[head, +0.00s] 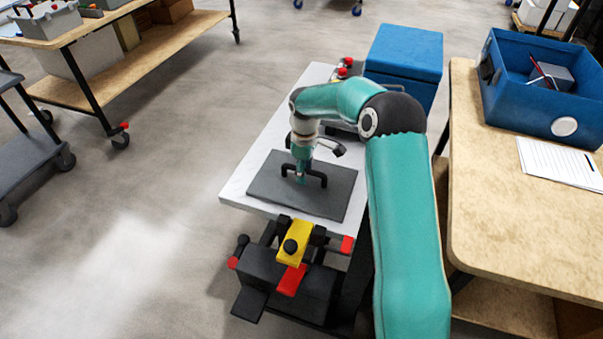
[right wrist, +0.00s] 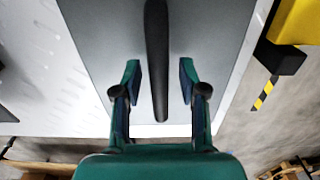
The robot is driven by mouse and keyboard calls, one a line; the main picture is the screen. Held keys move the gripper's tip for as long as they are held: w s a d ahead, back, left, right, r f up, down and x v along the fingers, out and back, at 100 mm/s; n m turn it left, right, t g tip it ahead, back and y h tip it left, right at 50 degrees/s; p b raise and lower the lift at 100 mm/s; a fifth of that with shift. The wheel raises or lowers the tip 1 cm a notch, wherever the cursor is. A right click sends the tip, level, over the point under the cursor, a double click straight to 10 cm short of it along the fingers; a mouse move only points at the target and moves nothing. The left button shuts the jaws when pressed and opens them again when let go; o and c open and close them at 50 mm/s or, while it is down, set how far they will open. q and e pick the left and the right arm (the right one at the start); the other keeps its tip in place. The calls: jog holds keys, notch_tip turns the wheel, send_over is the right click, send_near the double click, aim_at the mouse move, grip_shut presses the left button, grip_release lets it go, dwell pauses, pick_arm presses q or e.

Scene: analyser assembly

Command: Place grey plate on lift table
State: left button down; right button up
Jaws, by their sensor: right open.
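The grey plate (head: 335,201) lies flat on the white top of the lift table (head: 262,152), towards its front end. The plate has a black bar handle (head: 322,179) standing up from its middle. My right gripper (head: 301,177) is low over the plate, at the handle. In the right wrist view my right gripper (right wrist: 160,78) is open, with one finger on each side of the black handle (right wrist: 157,45). Gaps show between the fingers and the handle. The grey plate (right wrist: 215,45) fills the background there. My left gripper is not in view.
A yellow and black mechanism with red parts (head: 294,242) is at the table's front. A blue box (head: 405,52) stands behind the table. A wooden bench (head: 490,215) at right carries a blue bin (head: 520,105) and a paper sheet (head: 560,163). Open floor lies at left.

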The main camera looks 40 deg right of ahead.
notch_tip(320, 180, up, 12)
jog(key=p, duration=0.1)
jog(key=shift+p, duration=0.3)
dwell(0.4)
jog(key=shift+y, duration=0.7)
jog(key=a+f+p, duration=0.1)
jog(key=a+f, duration=0.1)
jog(key=a+f+p, duration=0.1)
jog(key=a+f, duration=0.2)
jog(key=w+a+f+p, duration=0.1)
jog(key=a+f, duration=0.1)
jog(key=a, duration=0.1)
jog(key=shift+a+f, duration=0.15)
jog(key=shift+f, duration=0.1)
jog(key=s+a+f+m+y+p, duration=0.1)
jog(key=s+a+f+p, duration=0.15)
jog(key=a, duration=0.35)
jog(key=s+a+f+m+y+p, duration=0.1)
jog(key=s+a+f+m+p, duration=0.1)
jog(key=s+a+f, duration=0.3)
jog(key=s+a+f+m+p, duration=0.1)
jog(key=s+a+f+p, duration=0.15)
jog(key=a, duration=0.45)
jog(key=s+a+m+p, duration=0.2)
jog(key=s+a, duration=0.3)
jog(key=s, duration=0.6)
jog(key=shift+s+r+m+t+y, duration=0.15)
jog(key=shift+s+m+t+y, duration=0.2)
jog(key=shift+m, duration=0.35)
